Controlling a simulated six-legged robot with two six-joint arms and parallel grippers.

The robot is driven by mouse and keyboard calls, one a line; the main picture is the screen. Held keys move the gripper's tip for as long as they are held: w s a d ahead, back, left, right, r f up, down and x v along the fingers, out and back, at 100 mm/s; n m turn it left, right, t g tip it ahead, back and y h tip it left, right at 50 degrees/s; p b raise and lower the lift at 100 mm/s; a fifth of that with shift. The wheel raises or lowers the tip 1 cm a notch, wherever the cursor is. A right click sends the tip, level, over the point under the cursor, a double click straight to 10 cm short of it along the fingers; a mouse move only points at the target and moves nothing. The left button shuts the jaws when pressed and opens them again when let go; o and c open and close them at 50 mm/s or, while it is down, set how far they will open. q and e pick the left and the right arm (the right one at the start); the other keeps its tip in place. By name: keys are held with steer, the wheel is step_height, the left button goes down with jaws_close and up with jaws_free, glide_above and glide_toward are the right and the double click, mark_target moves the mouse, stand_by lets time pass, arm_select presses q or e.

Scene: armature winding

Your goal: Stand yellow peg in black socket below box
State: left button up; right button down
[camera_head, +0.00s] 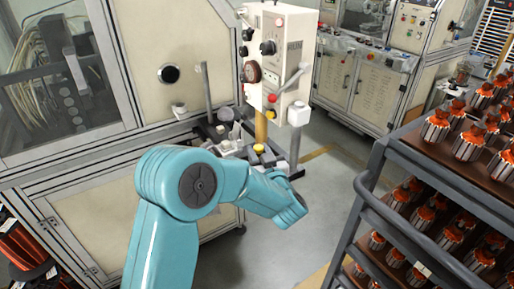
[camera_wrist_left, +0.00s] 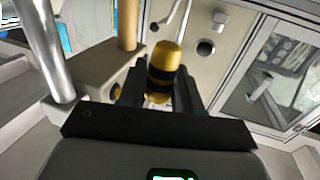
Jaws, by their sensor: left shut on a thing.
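The yellow peg with black bands (camera_wrist_left: 164,58) is between the dark fingers of my left gripper (camera_wrist_left: 160,88) in the left wrist view. The gripper is shut on it. In the head view, a yellow end (camera_head: 259,148) shows at the grey fingers of my left gripper (camera_head: 262,157), below the cream control box (camera_head: 281,55). My teal arm covers part of the work area there. I cannot make out the black socket clearly in either view. My right gripper is not in view.
A yellow-tan post (camera_head: 261,125) stands under the box, and a grey post (camera_head: 295,148) stands to its right. Small fixtures (camera_head: 225,132) crowd the bench on the left. A rack (camera_head: 375,165) of orange-topped armatures fills the right side. The floor between is clear.

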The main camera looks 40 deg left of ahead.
arm_select(q)
steer(key=shift+s, duration=0.35)
steer(key=shift+f+b, duration=0.25)
steer(key=shift+b, duration=0.05)
steer(key=shift+w+f+b, duration=0.2)
steer(key=shift+f+b, duration=0.15)
steer(key=shift+f, duration=0.3)
steer(key=shift+d+f, duration=0.15)
steer(key=shift+f, duration=0.2)
steer(key=shift+s+f+b, duration=0.25)
steer(key=shift+f+b, duration=0.15)
steer(key=shift+b, duration=0.1)
steer(key=shift+w+f, duration=0.2)
steer(key=shift+s+r, duration=0.1)
steer(key=shift+s, duration=0.05)
